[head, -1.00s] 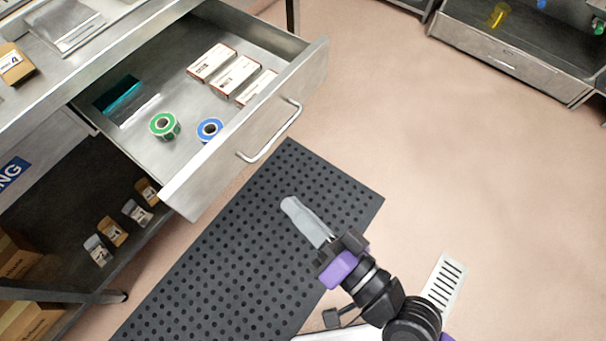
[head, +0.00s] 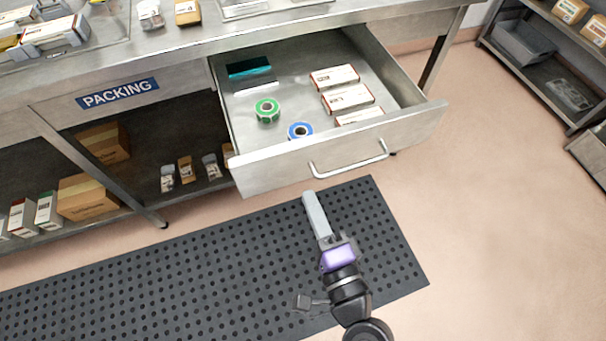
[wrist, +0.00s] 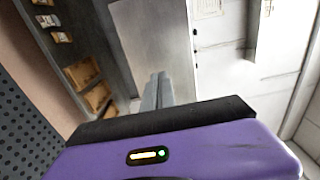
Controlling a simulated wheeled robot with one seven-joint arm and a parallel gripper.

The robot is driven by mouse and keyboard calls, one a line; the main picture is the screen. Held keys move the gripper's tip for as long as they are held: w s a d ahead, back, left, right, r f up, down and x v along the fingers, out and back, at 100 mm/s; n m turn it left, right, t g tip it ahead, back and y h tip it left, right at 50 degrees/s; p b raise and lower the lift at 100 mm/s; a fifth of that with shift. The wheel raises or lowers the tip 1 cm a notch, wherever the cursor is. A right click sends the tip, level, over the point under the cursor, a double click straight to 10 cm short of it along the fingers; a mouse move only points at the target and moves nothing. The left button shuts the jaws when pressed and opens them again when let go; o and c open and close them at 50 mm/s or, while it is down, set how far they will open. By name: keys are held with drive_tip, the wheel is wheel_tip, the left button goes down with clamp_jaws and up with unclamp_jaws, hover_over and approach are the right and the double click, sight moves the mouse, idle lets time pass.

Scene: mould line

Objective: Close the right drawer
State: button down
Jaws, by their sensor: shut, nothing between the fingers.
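The right drawer (head: 335,158) is a steel drawer pulled well out from under the packing bench. Its bar handle (head: 349,163) is on the front panel. Inside lie a green tape roll (head: 267,110), a blue tape roll (head: 300,131), a teal box (head: 249,69) and a few white cartons (head: 347,98). My gripper (head: 308,194) is shut and empty. In the head view its tips show just below the drawer front, left of the handle; I cannot tell whether they touch. In the wrist view the fingers (wrist: 157,92) point toward a grey metal panel.
A black perforated mat (head: 230,260) lies on the floor below the drawer. The lower shelf of the bench holds cartons (head: 90,196) and small packets. A steel rack (head: 540,65) stands at the far right. The floor to the right is open.

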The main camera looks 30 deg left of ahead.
sight(297, 169)
drive_tip(key=shift+p+x, duration=0.45)
drive_tip(key=shift+x, duration=2.3)
drive_tip(key=shift+a, duration=0.15)
